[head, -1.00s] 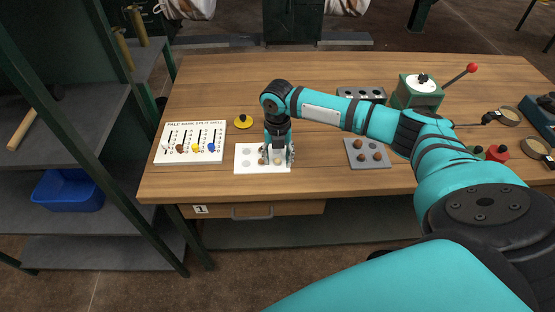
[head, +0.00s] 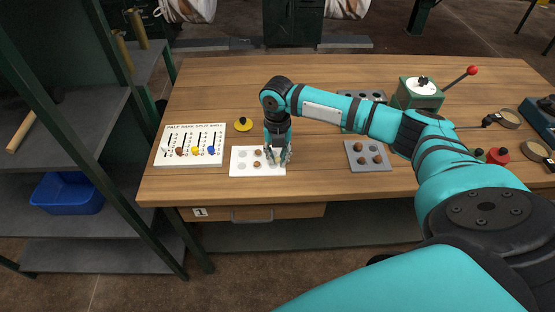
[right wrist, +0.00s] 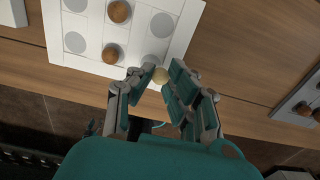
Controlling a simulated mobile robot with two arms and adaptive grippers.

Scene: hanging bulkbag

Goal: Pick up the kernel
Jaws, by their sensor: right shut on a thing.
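My right gripper (head: 279,160) is over the right part of a white card (head: 241,171). I cannot tell how far the kernel is above the card. The card (right wrist: 92,35) has grey round spots. Two brown kernels (right wrist: 119,11) (right wrist: 112,53) sit on its middle spots. My left gripper is not in view.
A grey tray (head: 357,164) with several brown kernels lies to the right. A green device with a red-tipped lever (head: 420,90) stands at the back right.

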